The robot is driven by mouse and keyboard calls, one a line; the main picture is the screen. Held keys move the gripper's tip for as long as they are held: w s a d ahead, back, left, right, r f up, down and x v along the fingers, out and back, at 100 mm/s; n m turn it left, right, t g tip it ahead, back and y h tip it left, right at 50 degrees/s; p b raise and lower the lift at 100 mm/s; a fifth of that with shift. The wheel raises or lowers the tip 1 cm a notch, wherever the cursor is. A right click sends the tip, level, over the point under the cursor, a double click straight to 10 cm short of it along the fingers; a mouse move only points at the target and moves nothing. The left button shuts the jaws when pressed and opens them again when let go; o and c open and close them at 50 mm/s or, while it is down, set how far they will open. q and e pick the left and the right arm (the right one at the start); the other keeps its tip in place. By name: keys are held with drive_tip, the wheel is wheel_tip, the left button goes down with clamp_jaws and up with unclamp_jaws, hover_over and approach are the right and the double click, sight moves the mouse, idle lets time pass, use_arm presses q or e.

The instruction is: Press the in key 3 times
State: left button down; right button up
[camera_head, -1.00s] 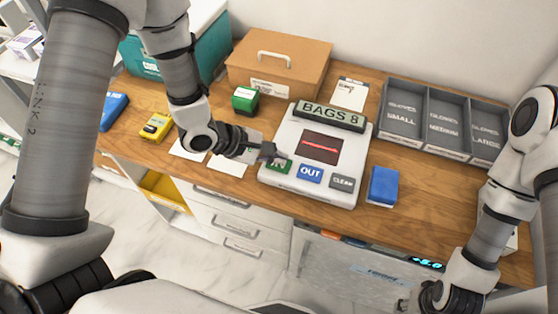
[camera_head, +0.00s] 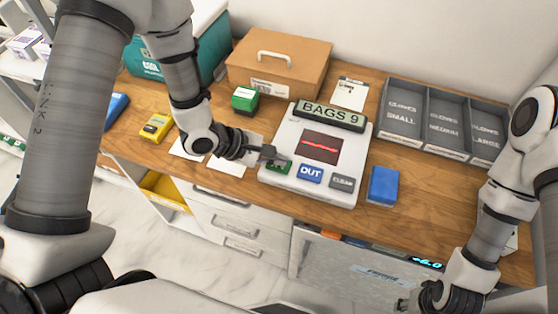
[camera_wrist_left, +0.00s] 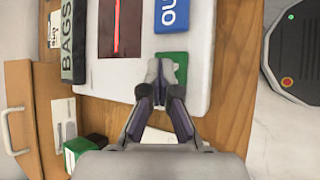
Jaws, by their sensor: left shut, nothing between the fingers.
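The white counter device (camera_head: 350,190) stands on the wooden desk, its display (camera_head: 331,115) reading "BAGS 9". The green key (camera_head: 283,169) is at its front left; its lettering is mostly covered by my left gripper (camera_head: 272,156). The gripper is shut and empty, its tips over the green key. In the left wrist view, the closed tips (camera_wrist_left: 164,80) overlap the green key (camera_wrist_left: 176,57); whether they touch it I cannot tell. The blue "OUT" key (camera_head: 310,173) and the grey "CLEAR" key (camera_head: 342,182) sit to its right. My right gripper (camera_head: 425,300) is partly visible, low at the right.
A blue box (camera_head: 383,186) lies right of the device. Grey glove trays (camera_head: 430,152) stand at the back right. A brown case (camera_head: 278,68), a green-topped box (camera_head: 245,99) and a yellow gadget (camera_head: 157,127) lie to the left and behind.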

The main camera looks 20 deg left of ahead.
use_arm(q)
drive_tip(key=shift+r+p, duration=0.9)
drive_tip(key=shift+p, duration=0.35)
wheel_tip(320, 180, up, 5)
drive_tip(key=p, duration=0.6)
drive_tip(key=shift+r, duration=0.1)
